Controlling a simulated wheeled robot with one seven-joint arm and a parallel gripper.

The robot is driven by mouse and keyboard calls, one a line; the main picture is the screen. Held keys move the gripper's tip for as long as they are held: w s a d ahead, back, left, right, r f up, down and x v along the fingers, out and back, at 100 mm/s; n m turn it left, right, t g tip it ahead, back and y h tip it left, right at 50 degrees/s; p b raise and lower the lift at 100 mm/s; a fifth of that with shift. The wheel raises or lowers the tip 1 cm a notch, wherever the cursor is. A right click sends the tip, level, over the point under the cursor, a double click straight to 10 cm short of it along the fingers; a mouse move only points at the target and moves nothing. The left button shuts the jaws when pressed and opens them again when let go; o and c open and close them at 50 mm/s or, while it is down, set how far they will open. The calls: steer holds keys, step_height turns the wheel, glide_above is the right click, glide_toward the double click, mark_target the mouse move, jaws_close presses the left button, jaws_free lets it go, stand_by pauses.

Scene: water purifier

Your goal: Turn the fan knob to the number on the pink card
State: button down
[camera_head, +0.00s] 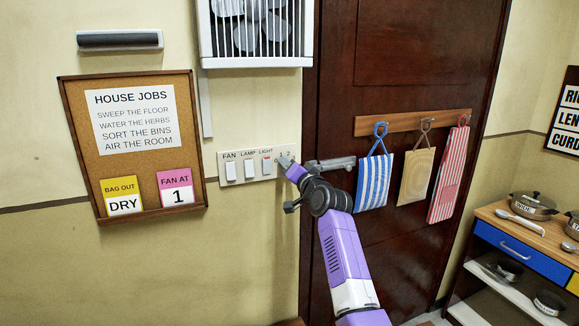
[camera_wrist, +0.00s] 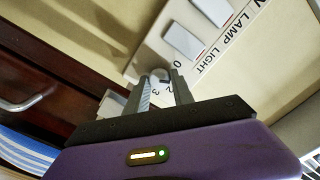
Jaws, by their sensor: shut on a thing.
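The pink card (camera_head: 176,187) on the cork board reads "FAN AT 1". The switch panel (camera_head: 247,165) on the wall carries FAN, LAMP and LIGHT switches, with the fan knob at its right end. My gripper (camera_head: 286,163) is at that knob and mostly covers it; the numbers 1 and 2 show above. In the wrist view my gripper (camera_wrist: 160,80) has its two fingers on either side of the pale round knob (camera_wrist: 160,74), shut on it. The numbers 0, 2 and 3 show around it there. I cannot tell which number the knob points to.
A yellow card (camera_head: 122,197) reads "BAG OUT DRY". A caged fan (camera_head: 255,30) hangs above the panel. The brown door (camera_head: 400,60) with its grey handle (camera_head: 335,163) is just right of my gripper. A shelf with pots stands far right.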

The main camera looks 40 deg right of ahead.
steer(key=shift+m, duration=0.3)
steer(key=c, duration=1.1)
jaws_free()
steer(key=shift+b+v, duration=0.5)
steer(key=shift+v, duration=3.45)
